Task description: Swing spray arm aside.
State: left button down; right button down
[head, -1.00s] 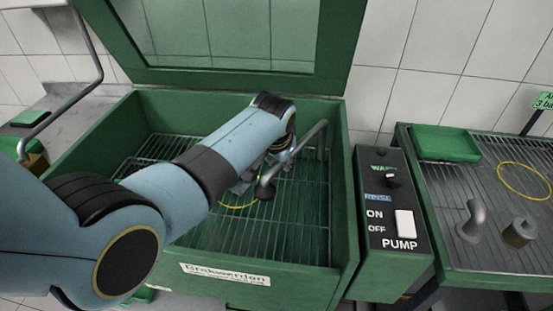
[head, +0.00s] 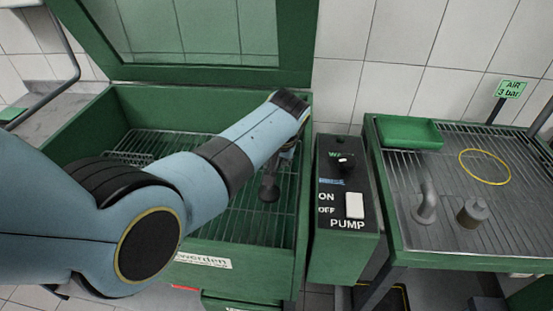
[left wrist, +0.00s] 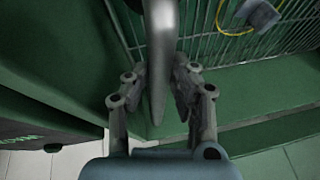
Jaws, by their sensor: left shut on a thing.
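The spray arm is a grey bent tube; its dark, rounded end (head: 269,187) hangs over the grate near the washer's right wall. My left gripper (head: 286,148) is at the tube, mostly hidden behind my own wrist in the head view. In the left wrist view, the spray arm tube (left wrist: 160,50) runs between the two fingers of my left gripper (left wrist: 159,82), which is shut on it. The tube's mount is hidden in the head view. My right gripper is not in view.
The green washer (head: 306,200) has its windowed lid (head: 190,77) raised. The pump control box (head: 345,240) stands just right of it. A drain table (head: 460,250) at right holds a green tray (head: 410,132), a yellow ring (head: 485,182) and grey metal parts. A grey block (left wrist: 260,14) lies on the grate.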

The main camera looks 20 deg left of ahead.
pick_arm(q)
jog(key=c, duration=1.1)
grip_release()
jog(key=shift+w, duration=0.1)
jog(key=shift+r, duration=0.15)
notch_tip(320, 180, up, 10)
jog(key=shift+f, duration=0.15)
